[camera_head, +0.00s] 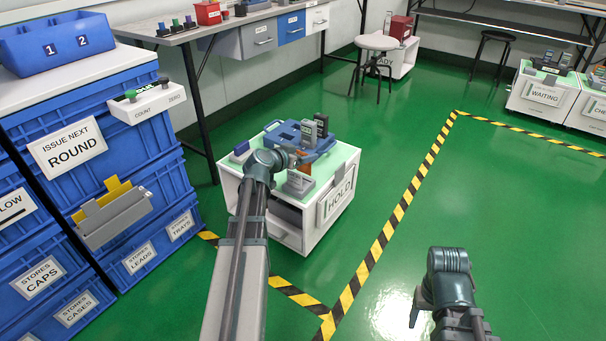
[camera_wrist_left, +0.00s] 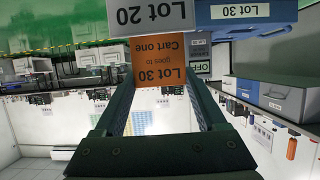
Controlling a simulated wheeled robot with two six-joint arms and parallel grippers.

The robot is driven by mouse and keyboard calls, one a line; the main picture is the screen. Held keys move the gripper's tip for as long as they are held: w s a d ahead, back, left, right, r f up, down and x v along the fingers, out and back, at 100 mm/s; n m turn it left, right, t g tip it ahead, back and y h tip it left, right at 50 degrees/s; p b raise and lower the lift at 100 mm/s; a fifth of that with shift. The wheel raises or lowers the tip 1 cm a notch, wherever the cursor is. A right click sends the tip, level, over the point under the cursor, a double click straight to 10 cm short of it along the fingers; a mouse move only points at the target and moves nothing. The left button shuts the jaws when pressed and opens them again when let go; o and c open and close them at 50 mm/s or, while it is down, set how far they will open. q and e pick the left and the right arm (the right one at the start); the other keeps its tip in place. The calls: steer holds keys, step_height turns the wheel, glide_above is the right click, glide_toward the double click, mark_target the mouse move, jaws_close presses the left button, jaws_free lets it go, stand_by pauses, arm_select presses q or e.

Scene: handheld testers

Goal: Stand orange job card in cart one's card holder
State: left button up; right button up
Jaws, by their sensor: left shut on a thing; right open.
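The orange job card (camera_wrist_left: 160,78), printed "Lot 30 goes to Cart one", is upside down in the left wrist view, between the fingers of my left gripper (camera_wrist_left: 162,92). In the head view my left gripper (camera_head: 299,160) is over the cart marked HOLD (camera_head: 337,197). A sliver of orange (camera_head: 309,170) shows below it. A grey block labelled "Lot 20" (camera_wrist_left: 140,17) hides the card's far end; I cannot tell whether they touch. My right gripper (camera_head: 415,306) is open and empty above the floor. I cannot tell which cart is cart one.
A blue tray (camera_head: 281,135) with upright handheld testers (camera_head: 314,129) stands on the HOLD cart. Blue crates (camera_head: 95,140) carry a grey holder with yellow cards (camera_head: 112,212) at left. Carts marked WAITING (camera_head: 541,95) and others stand far right. The middle floor is clear.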

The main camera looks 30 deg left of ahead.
arm_select(q)
steer(key=shift+f+b, duration=0.45)
steer(key=shift+f, duration=0.3)
step_height(320, 180, down, 3)
steer(key=b, duration=0.3)
steer(key=c, duration=0.3)
steer(key=shift+r, duration=0.15)
steer(key=o, duration=1.5)
steer(key=shift+o, duration=0.2)
steer(key=p+v, duration=0.5)
steer(key=v, duration=0.7)
